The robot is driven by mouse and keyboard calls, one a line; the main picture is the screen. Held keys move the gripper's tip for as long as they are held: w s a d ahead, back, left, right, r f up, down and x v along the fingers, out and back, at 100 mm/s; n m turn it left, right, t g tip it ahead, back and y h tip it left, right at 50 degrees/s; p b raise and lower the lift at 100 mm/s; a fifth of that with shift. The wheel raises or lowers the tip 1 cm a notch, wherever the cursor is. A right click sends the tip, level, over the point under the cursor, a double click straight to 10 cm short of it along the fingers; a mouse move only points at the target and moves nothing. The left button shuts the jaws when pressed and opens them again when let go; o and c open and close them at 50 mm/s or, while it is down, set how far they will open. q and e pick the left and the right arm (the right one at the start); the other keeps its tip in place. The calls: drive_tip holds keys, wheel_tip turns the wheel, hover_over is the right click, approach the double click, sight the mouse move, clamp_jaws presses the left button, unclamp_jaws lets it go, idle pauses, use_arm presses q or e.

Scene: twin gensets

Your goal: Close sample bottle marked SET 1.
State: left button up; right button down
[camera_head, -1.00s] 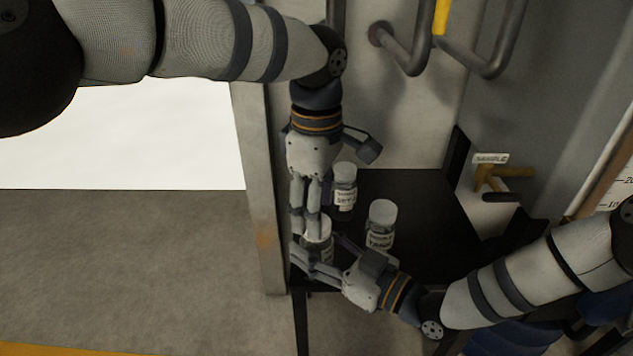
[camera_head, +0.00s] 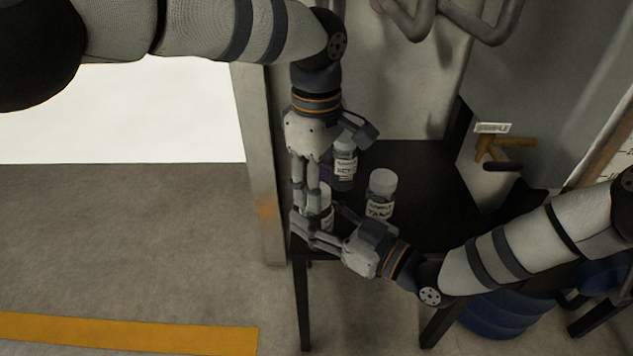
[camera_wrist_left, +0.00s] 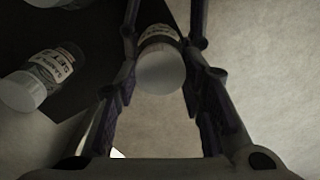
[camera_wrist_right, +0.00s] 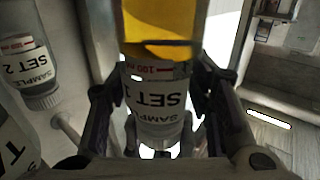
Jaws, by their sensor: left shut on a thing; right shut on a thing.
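The SET 1 sample bottle (camera_wrist_right: 155,100) stands at the near left of the dark stand, its label upside down in the right wrist view. My right gripper (camera_head: 318,228) is shut on its body from the side. My left gripper (camera_head: 303,208) comes down from above and is shut at the bottle's white cap (camera_wrist_left: 160,68), which lies between its fingers in the left wrist view. The fingers hide much of the bottle in the head view, and I cannot tell how far the cap is turned.
The SET 2 bottle (camera_head: 345,165) stands behind and the TANK bottle (camera_head: 380,195) to the right, both white-capped, on the dark stand (camera_head: 425,185). A yellow-brown sample tap (camera_head: 490,150) is on the right wall. A post (camera_head: 262,170) rises close at the left.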

use_arm(q)
drive_tip(key=m, duration=1.6)
drive_tip(key=shift+m, duration=0.4)
drive_tip(key=m, duration=1.4)
drive_tip(key=shift+f+m, duration=0.1)
drive_tip(key=shift+m, duration=0.2)
drive_tip(key=m, duration=0.4)
drive_tip(key=o, duration=1.3)
drive_tip(key=shift+c, duration=0.2)
